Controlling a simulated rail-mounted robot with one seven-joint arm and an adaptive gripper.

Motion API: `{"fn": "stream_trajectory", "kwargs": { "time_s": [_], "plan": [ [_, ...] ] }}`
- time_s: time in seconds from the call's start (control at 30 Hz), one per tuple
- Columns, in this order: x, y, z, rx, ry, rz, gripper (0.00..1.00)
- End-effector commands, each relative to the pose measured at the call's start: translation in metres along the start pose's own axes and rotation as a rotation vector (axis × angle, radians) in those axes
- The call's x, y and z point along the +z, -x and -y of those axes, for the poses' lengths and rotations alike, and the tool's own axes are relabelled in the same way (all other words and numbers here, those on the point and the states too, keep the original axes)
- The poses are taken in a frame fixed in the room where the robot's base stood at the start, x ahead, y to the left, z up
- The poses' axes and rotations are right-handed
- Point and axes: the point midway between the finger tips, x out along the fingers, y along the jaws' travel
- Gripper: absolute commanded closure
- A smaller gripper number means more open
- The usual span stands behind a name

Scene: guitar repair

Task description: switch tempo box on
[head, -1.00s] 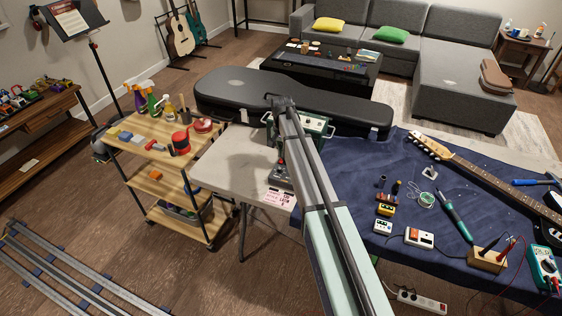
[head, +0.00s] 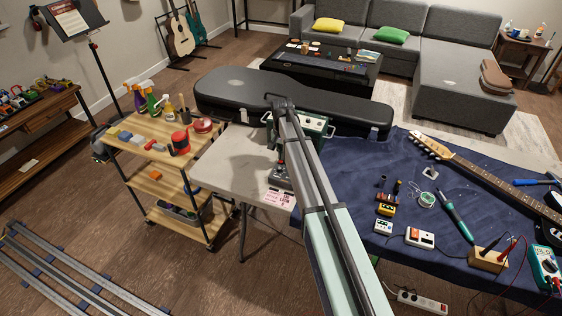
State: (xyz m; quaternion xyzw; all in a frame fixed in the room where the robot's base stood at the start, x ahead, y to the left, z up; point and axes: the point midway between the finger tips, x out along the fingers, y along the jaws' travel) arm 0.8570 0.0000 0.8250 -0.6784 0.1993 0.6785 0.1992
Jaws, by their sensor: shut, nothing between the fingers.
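No box carries a label that I can read as the tempo box. A green box with a pale top panel (head: 316,124) stands by the guitar case, partly behind my arm. A grey control box (head: 281,180) sits on the table's near edge, partly covered by my arm, with a red-and-white card (head: 278,197) at its front. A white box with an orange switch (head: 420,238) lies on the blue mat. My arm reaches from the bottom of the picture up to the green box. My gripper does not show; the arm seems to hide it.
The black guitar case (head: 235,90) lies behind the boxes. On the blue mat (head: 350,165) are small pedals (head: 386,209), a soldering iron (head: 457,221), a meter (head: 545,264) and a guitar (head: 480,175). A wooden cart (head: 135,150) stands left.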

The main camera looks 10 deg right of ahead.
Motion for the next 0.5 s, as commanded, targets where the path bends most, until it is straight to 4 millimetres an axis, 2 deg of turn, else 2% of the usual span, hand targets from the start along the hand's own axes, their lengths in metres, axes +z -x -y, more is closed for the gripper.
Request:
{"fn": "stream_trajectory", "kwargs": {
  "time_s": [0.5],
  "plan": [
    [0.0001, -0.0075, -0.0001, 0.0, 0.0, 0.0, 1.0]
  ]
}}
